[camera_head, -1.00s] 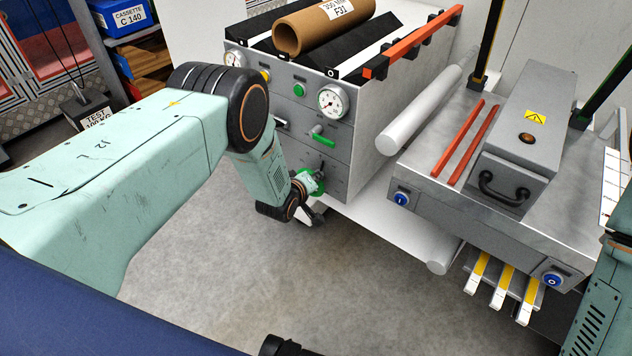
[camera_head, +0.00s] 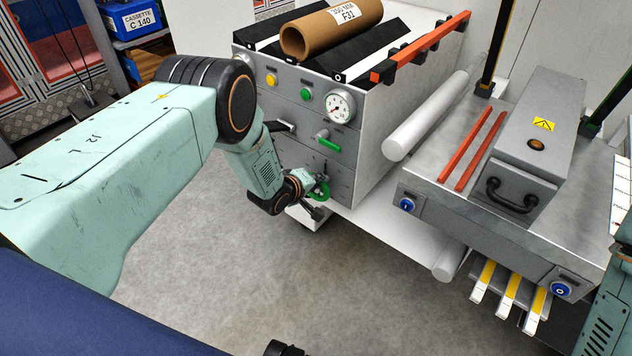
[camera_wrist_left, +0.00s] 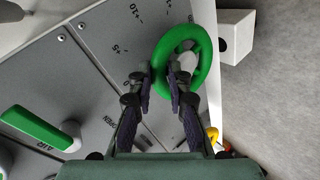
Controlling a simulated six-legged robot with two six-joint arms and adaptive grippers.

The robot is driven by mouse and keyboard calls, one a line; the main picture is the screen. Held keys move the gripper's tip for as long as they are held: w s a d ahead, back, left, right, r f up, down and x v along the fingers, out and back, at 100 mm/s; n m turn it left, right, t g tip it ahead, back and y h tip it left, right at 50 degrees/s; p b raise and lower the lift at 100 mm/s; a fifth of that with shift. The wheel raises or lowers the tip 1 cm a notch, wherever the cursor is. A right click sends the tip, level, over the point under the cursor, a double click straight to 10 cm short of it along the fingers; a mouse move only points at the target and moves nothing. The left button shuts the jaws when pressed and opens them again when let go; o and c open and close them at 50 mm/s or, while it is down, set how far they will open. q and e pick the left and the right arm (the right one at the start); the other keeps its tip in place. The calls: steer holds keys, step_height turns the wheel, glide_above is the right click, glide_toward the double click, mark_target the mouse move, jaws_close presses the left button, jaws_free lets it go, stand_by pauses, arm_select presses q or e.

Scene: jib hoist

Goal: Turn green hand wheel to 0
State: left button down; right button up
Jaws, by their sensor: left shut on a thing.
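The green hand wheel (camera_wrist_left: 205,35) is on the grey panel in the left wrist view, with printed marks such as 10 and 5 beside it. My left gripper (camera_wrist_left: 160,72) is shut on the wheel's rim, with one finger on each side of it. In the head view the hand wheel (camera_head: 322,190) shows low on the machine's front, partly hidden by my left gripper (camera_head: 312,196). My right gripper is not in view; only part of my right arm shows at the right edge.
A green lever (camera_head: 328,145) sits above the wheel, also seen in the left wrist view (camera_wrist_left: 35,140). A dial gauge (camera_head: 340,107) and coloured buttons are higher up. A grey press unit (camera_head: 520,150) stands at right. Open floor (camera_head: 250,290) lies in front.

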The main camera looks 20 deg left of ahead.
arm_select(q)
steer(key=c, duration=1.3)
jaws_free()
steer(key=shift+v, duration=6)
steer(key=s+f+m+g+y, duration=0.1)
steer(key=s+f+m+g, duration=0.1)
steer(key=s, duration=1)
steer(key=s+d+f+m+g, duration=0.1)
steer(key=s+m+g, duration=0.4)
steer(key=s, duration=0.8)
steer(key=s+f+m+g+y, duration=0.1)
steer(key=s+f+m+g, duration=0.2)
steer(key=s, duration=0.9)
steer(key=shift+s+d+f+g+y, duration=0.15)
steer(key=shift+s+f+g+y, duration=0.15)
steer(key=shift+f+g, duration=0.2)
